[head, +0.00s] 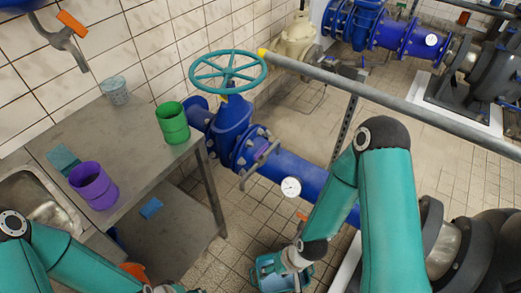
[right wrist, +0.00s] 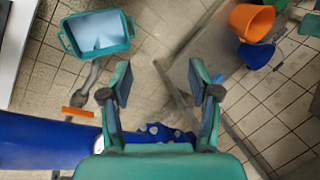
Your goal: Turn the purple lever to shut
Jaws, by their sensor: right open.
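The purple lever (head: 262,152) is small in the head view, on the blue pipe just right of the large blue valve; a grey bent handle (head: 250,172) is beside it. I cannot make out the lever in the right wrist view. My right gripper (head: 268,268) is low in the head view, below the pipe and apart from the lever, partly hidden by its own wrist. In the right wrist view it (right wrist: 160,84) is open, with nothing between its fingers. My left arm enters at lower left; its gripper is not visible.
A teal handwheel (head: 228,72) tops the blue valve (head: 232,120). A grey rail (head: 400,105) crosses the right side. A table (head: 140,140) holds purple and green cups at left. An orange lever (right wrist: 77,111) and teal bucket (right wrist: 95,32) are near the right gripper.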

